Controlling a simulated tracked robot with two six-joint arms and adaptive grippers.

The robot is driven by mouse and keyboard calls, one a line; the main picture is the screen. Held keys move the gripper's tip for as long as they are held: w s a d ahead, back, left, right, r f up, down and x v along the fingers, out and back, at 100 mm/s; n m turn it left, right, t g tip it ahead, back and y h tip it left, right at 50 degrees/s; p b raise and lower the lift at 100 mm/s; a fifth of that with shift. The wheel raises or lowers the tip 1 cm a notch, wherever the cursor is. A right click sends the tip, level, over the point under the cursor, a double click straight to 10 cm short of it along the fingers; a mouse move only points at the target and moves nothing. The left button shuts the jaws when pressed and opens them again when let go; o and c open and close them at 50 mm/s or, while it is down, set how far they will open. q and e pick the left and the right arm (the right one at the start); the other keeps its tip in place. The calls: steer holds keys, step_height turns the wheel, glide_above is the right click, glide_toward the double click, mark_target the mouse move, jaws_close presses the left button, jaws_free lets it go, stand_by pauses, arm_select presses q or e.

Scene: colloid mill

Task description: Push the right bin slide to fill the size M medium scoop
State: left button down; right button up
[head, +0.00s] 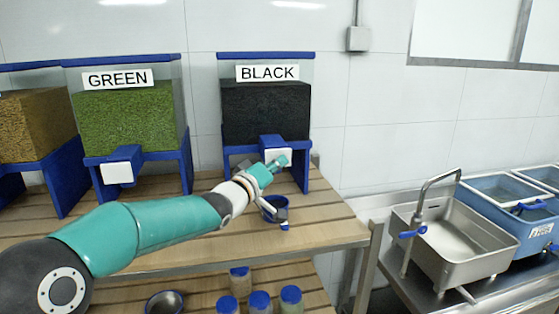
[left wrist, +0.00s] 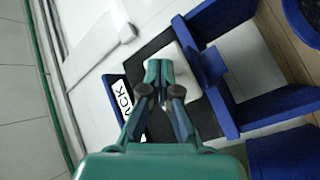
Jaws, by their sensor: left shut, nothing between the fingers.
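The right bin (head: 265,105) is labelled BLACK, holds black granules and stands on a blue frame. Its white slide (head: 287,153) is at the front of the blue outlet and is partly covered by my left gripper (head: 277,163). The gripper is shut and empty, with its fingertips at the slide; I cannot tell whether they touch. In the left wrist view the shut fingers (left wrist: 158,70) lie over the white slide (left wrist: 186,72). A blue scoop (head: 271,203) is below the outlet, partly hidden by my arm; its fill cannot be seen. My right gripper is not in view.
The GREEN bin (head: 125,120) and a brown-filled bin (head: 35,122) stand to the left on the slatted shelf (head: 325,222). Blue-lidded jars (head: 260,301) and a metal bowl (head: 164,302) sit on the lower shelf. A sink (head: 455,240) is at right.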

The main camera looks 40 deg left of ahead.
arm_select(q)
steer(key=shift+w+a+p, duration=0.2)
steer(key=shift+a+p, duration=0.1)
stand_by(0.6)
steer(key=shift+s+d+b, duration=0.9)
steer(key=shift+d+b, duration=0.2)
steer(key=shift+b, duration=0.15)
steer(key=s+d+b, duration=0.3)
steer(key=b, duration=0.2)
steer(key=shift+s+d, duration=0.15)
steer(key=shift+d, duration=0.25)
